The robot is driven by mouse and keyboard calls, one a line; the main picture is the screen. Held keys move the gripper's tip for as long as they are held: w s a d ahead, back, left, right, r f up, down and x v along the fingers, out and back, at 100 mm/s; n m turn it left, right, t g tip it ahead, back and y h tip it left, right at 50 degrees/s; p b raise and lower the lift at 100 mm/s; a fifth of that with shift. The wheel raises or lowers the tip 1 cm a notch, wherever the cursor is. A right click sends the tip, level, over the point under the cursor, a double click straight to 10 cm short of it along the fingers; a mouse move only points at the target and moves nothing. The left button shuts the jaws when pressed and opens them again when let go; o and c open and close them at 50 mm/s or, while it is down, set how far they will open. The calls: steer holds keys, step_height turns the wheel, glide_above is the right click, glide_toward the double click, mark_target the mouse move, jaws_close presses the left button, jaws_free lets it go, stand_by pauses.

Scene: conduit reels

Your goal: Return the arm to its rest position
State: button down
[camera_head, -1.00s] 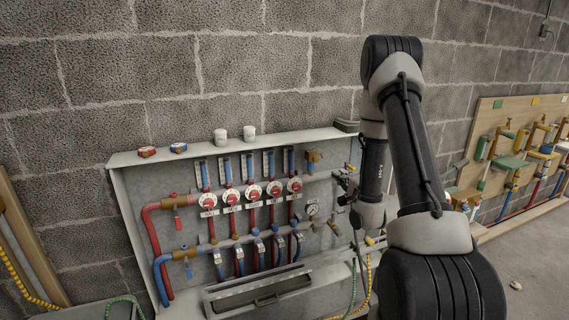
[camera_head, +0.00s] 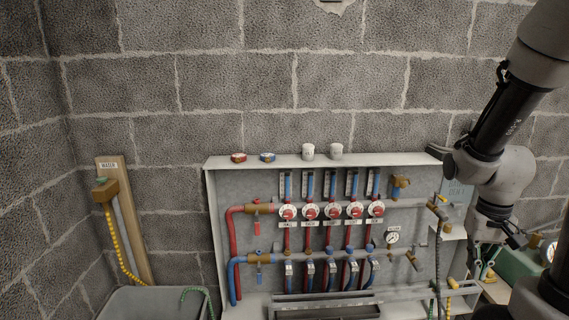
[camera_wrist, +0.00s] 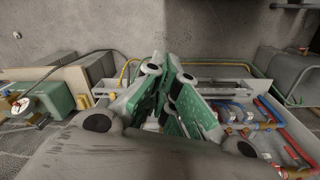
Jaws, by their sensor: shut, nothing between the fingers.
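My gripper (camera_wrist: 170,88) fills the middle of the wrist view, its green-padded fingers drawn together with nothing between them. In the head view my arm comes in from the upper right, and the gripper (camera_head: 484,268) hangs small and low at the right, in front of the right end of the manifold cabinet (camera_head: 222,185). From this view I cannot tell whether it touches anything. The cabinet holds red and blue pipes with a row of red-and-white dials (camera_head: 333,211).
Two white cups (camera_head: 308,152) and a red and a blue cap (camera_head: 267,157) stand on the cabinet top. A wooden board with a yellow hose (camera_head: 123,250) leans at the left above a grey bin (camera_head: 150,304). A green box (camera_head: 520,267) is at the lower right.

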steer(key=s+a+r+n+t, duration=0.1)
steer(key=s+a+r+t, duration=0.1)
steer(key=r, duration=0.6)
steer(key=s+a+r+n+t, duration=0.2)
steer(key=s+a+r, duration=0.3)
steer(key=r, duration=0.4)
steer(key=shift+s+a+r+y, duration=0.25)
steer(key=shift+s+a+y, duration=0.05)
steer(key=shift+a, duration=0.15)
